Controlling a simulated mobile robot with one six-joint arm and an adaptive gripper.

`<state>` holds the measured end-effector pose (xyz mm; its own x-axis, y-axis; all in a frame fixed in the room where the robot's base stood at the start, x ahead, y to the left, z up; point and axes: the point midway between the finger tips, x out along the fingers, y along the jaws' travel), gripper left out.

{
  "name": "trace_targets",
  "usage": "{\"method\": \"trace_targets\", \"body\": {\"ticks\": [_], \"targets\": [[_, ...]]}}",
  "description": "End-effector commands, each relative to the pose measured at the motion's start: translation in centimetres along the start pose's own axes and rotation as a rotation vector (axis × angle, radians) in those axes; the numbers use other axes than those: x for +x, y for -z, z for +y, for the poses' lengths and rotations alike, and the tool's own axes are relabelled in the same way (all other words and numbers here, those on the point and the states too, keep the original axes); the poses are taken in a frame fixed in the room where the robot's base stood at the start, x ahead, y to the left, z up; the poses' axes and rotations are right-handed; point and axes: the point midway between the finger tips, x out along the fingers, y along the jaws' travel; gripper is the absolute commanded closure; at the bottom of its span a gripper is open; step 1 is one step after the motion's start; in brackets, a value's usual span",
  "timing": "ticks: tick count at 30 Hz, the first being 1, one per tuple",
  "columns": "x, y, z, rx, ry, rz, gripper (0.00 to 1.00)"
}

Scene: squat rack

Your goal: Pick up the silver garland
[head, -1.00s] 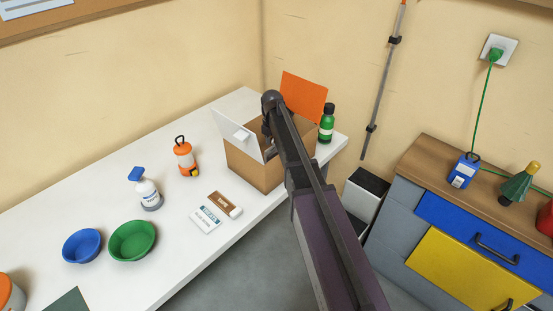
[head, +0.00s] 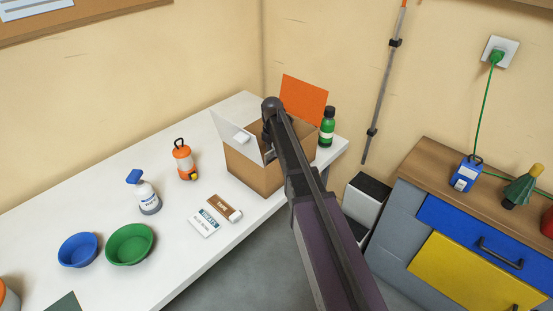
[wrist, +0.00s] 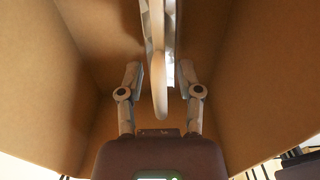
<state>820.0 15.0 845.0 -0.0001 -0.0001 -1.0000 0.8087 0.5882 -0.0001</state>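The open cardboard box (head: 250,172) stands on the white table near its far right corner. My arm reaches down into it, and my gripper is hidden there in the head view. In the wrist view my gripper (wrist: 159,78) is inside the box with its two fingers apart. A pale, silvery looped thing, likely the silver garland (wrist: 158,70), hangs edge-on between the fingers. Gaps show on both sides of it, narrower on the right. Its upper part runs out of the picture. The garland cannot be made out in the head view.
The box walls (wrist: 45,90) stand close on both sides of my gripper. An orange panel (head: 304,100) and a green bottle (head: 327,127) are by the box.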

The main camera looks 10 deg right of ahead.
Motion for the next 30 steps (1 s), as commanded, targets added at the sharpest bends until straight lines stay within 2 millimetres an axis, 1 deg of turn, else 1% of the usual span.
{"method": "trace_targets", "body": {"ticks": [1, 2, 3, 4, 20, 26, 30], "targets": [[0.0, 0.0, 0.0, 0.0, 0.0, 0.0, 0.78], [0.0, 0.0, 0.0, 0.0, 0.0, 0.0, 0.87], [0.0, 0.0, 0.0, 0.0, 0.0, 0.0, 0.99], [0.0, 0.0, 0.0, 0.0, 0.0, 0.0, 1.0], [-0.2, 0.0, 0.0, 0.001, 0.0, 0.0, 1.0], [-1.0, -0.1, 0.0, 0.001, 0.0, 0.0, 1.0], [-2.0, -0.1, 0.0, 0.001, 0.0, 0.0, 1.0]]}}
